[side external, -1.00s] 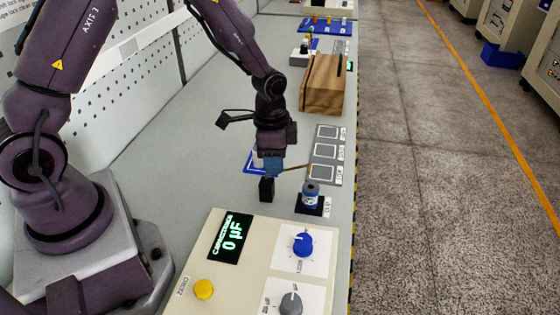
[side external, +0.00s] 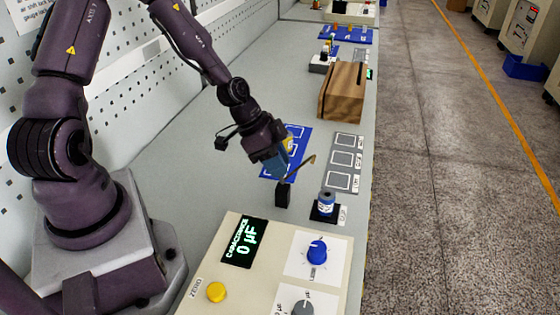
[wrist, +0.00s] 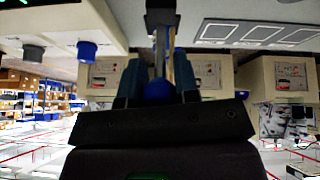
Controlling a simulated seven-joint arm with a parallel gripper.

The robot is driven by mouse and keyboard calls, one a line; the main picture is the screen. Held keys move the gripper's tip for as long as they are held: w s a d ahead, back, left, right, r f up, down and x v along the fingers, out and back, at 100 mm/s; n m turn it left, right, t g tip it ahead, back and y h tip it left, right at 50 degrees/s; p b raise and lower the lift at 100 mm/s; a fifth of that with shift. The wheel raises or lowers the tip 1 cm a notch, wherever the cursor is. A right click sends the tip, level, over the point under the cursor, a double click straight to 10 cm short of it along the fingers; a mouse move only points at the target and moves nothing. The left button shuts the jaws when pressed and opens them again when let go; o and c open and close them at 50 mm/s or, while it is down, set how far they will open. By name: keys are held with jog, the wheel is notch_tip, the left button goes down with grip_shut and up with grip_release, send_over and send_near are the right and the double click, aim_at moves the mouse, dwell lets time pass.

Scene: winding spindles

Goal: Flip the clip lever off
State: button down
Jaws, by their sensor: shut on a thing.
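The clip is a small black block (side external: 283,195) on the bench, with a thin brass-coloured lever (side external: 303,168) slanting up to the right above it. My gripper (side external: 275,168) is tilted, with its blue fingertips right over the block. In the wrist view, a round blue knob (wrist: 158,92) sits between the two teal fingers, and my gripper (wrist: 160,80) is shut on it. A brass rod and a grey post run from beyond the knob to the black block (wrist: 161,12). A blue cylinder (side external: 327,201) stands upright on a black base, just right of the clip.
A capacitance meter (side external: 243,242) reading 0 µF, with knobs and a yellow button (side external: 216,292), stands in front. A blue mat (side external: 299,151) lies behind my gripper.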

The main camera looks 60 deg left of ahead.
dwell(0.4)
jog(key=c, duration=0.9)
grip_release()
jog(key=shift+o, duration=0.2)
jog(key=v, duration=0.3)
jog(key=shift+a+r, duration=0.1)
jog(key=shift+r, duration=0.15)
notch_tip(320, 180, up, 5)
jog(key=shift+r, duration=0.75)
jog(key=shift+c, duration=0.2)
